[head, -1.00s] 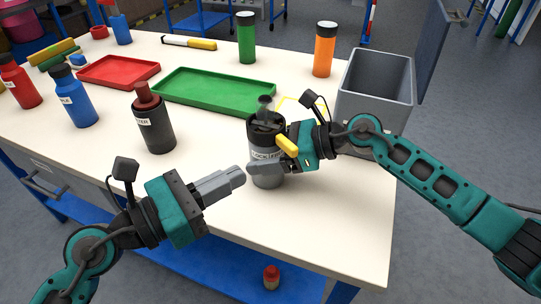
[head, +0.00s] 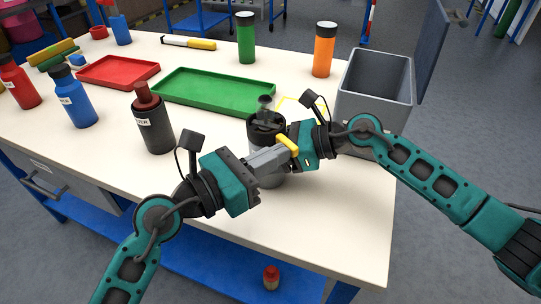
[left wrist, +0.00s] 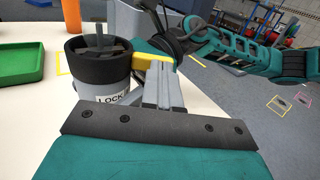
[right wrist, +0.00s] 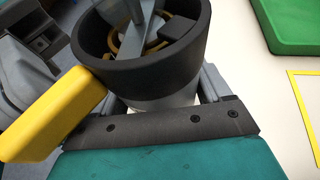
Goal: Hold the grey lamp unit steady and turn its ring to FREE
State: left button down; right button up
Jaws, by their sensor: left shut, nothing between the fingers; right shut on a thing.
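The grey lamp unit (head: 268,180) stands upright near the table's front right. Its dark ring (left wrist: 100,50) has a yellow lever (head: 288,145) sticking out toward the front right. In the left wrist view the LOCK label (left wrist: 111,98) shows on the body under the ring; I cannot see a FREE mark. My right gripper (right wrist: 160,102) is shut on the grey body, just below the ring. My left gripper (head: 285,152) is shut and empty, its tips close beside the yellow lever (right wrist: 55,115); I cannot tell whether they touch.
A black bottle (head: 153,120) stands left of the unit, and a green tray (head: 215,92) lies behind it. An open grey bin (head: 375,95) is close behind my right arm. The table's front edge is near. The table's front middle is bare.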

jog(key=shift+a, duration=0.1)
pick_arm(q)
jog(key=shift+w+d, duration=0.15)
jog(key=shift+d, duration=0.5)
pick_arm(e)
jog(key=shift+s+a, duration=0.2)
jog(key=shift+s, duration=0.1)
jog(key=shift+w+d, duration=0.25)
jog(key=shift+w, duration=0.05)
pick_arm(q)
jog(key=v, duration=1.4)
jog(key=shift+a, duration=0.15)
pick_arm(e)
jog(key=o, duration=1.2)
